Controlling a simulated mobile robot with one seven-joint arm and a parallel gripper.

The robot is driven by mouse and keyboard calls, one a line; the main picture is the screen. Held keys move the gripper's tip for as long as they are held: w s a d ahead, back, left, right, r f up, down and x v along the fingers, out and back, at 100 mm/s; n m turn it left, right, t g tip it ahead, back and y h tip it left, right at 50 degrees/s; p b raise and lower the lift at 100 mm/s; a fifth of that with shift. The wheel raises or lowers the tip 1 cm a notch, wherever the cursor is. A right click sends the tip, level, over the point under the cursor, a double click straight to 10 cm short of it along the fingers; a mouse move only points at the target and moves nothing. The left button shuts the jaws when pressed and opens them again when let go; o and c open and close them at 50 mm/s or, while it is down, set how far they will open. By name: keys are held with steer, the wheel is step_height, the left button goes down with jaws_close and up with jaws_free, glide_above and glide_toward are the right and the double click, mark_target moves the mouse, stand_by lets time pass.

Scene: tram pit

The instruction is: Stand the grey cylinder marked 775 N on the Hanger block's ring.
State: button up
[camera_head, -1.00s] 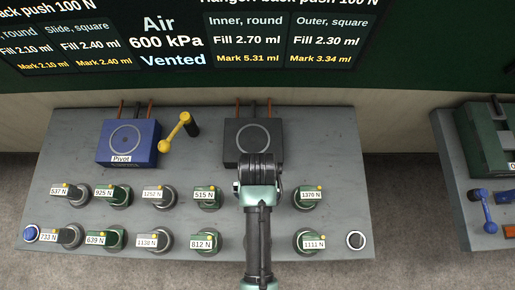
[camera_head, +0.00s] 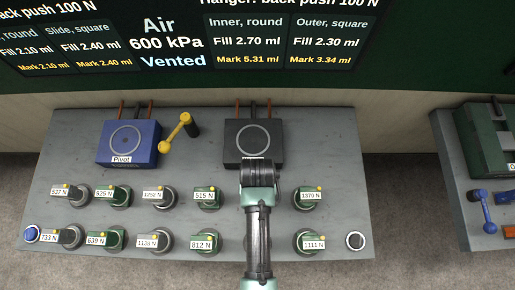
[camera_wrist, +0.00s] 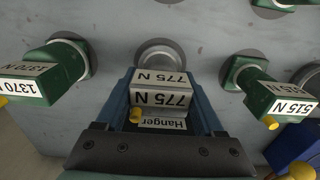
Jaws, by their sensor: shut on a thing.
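The grey cylinder marked 775 N (camera_wrist: 160,82) sits between the two blue fingers of my gripper (camera_wrist: 163,108) in the wrist view. The gripper is shut on it. A round grey seat (camera_wrist: 160,50) shows just beyond the cylinder; I cannot tell whether the cylinder is clear of it. In the head view my gripper (camera_head: 257,172) hides the cylinder. The black Hanger block (camera_head: 232,146) stands just behind the gripper, with a pale ring (camera_head: 254,121) on its top that looks empty. Its Hanger label (camera_wrist: 163,124) shows near the gripper in the wrist view.
The blue Pivot block (camera_head: 128,150) and a yellow-knobbed lever (camera_head: 178,131) stand to the left. Green 515 N (camera_head: 205,196) and 1370 N (camera_head: 309,196) cylinders flank the gripper. Several more cylinders stand in two rows on the grey table (camera_head: 330,140).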

jaws_close()
